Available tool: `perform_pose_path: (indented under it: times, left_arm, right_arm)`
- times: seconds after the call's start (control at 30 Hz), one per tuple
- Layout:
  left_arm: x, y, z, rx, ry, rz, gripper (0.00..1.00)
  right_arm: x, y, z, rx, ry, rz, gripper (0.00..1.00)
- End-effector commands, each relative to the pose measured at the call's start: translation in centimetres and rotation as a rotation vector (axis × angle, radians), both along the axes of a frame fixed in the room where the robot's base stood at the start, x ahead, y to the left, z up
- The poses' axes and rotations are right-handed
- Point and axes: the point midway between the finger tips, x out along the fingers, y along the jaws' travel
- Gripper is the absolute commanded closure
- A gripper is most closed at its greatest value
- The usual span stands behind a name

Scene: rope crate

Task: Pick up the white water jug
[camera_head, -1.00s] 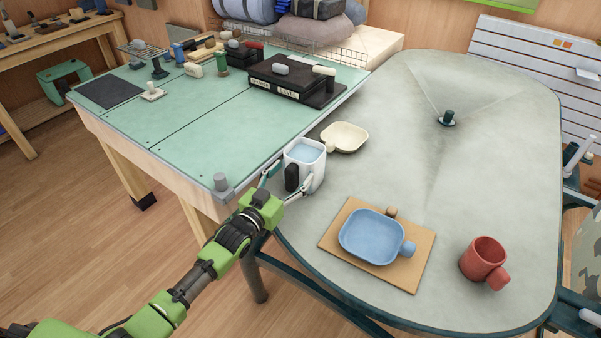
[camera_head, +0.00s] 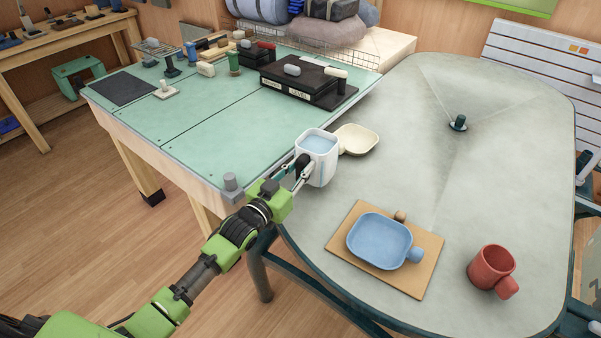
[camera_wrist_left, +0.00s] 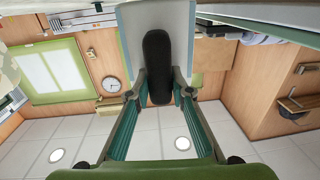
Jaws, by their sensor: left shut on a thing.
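The white water jug (camera_head: 322,169) with blue water in it is upright at the near left edge of the grey oval table (camera_head: 400,180). Its black handle (camera_wrist_left: 156,55) faces my left arm. My left gripper (camera_head: 302,168) is shut on this handle, with one finger on each side of it in the left wrist view. The jug looks slightly raised, but its base is hard to judge against the table. My right gripper is not in view.
A cream bowl (camera_head: 361,140) lies just behind the jug, partly hidden by it. A blue dish (camera_head: 378,241) on a wooden board (camera_head: 428,268) and a red mug (camera_head: 490,267) stand nearer. A green-topped workbench (camera_head: 190,130) adjoins at left.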

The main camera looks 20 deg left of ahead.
Motion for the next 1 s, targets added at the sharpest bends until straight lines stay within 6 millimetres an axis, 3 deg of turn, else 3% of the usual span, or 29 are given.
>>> perform_pose_path:
  times: [0.03,0.27,0.6,1.0]
  left_arm:
    - [-0.7,-0.6,1.4,-0.007,-0.010,-0.003,1.00]
    - [-3.6,-2.5,5.6,-0.006,-0.011,-0.003,1.00]
    - [-8.8,-6.0,8.1,-0.006,-0.008,-0.001,1.00]
    - [-10.9,-7.4,9.2,-0.001,-0.008,-0.001,1.00]
  right_arm:
    - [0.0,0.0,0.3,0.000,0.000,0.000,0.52]
    - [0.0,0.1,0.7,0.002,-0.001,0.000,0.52]
    - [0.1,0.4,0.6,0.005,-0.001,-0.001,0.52]
    - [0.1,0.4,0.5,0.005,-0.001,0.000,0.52]
